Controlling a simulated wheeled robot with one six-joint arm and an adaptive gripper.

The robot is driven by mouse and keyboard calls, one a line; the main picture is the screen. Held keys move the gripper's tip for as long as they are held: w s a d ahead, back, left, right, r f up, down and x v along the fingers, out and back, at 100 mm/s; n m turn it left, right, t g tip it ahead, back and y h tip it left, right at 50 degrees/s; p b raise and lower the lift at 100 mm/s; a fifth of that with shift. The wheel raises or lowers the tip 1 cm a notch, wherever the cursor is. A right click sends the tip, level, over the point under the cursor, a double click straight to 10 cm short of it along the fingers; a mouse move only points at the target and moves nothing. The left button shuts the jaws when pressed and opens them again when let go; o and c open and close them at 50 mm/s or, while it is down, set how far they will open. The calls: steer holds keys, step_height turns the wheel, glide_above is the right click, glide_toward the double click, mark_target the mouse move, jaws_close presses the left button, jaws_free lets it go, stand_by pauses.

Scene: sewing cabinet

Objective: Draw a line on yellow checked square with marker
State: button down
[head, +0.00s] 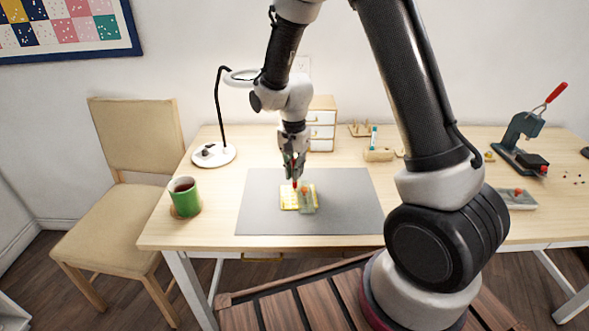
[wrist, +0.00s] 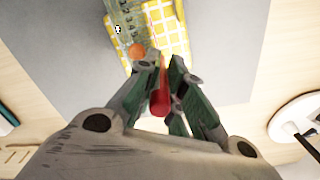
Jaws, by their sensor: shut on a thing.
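The yellow checked square (head: 287,203) lies on a grey mat (head: 257,212) on the table. A clear greenish ruler-like plate (head: 309,206) with an orange knob (wrist: 137,51) lies over its right part in the head view. My gripper (head: 294,172) is above the square, pointing down, shut on a red marker (wrist: 159,103). The marker's lower end is over the square, close beside the plate's knob. The yellow checks also show in the wrist view (wrist: 178,28).
A green mug (head: 187,202) stands at the table's left edge, with a desk lamp (head: 213,155) behind it. A small drawer box (head: 322,131) stands at the back. The mat around the square is clear.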

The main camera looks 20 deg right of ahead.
steer(key=shift+s+a, duration=0.25)
steer(key=shift+s, duration=0.65)
steer(key=shift+s+a, duration=0.2)
steer(key=shift+s, duration=0.7)
steer(key=shift+s+a, duration=0.25)
steer(key=shift+s, duration=0.65)
stand_by(2.4)
steer(key=shift+r, duration=0.3)
stand_by(0.8)
steer(key=shift+r, duration=2.25)
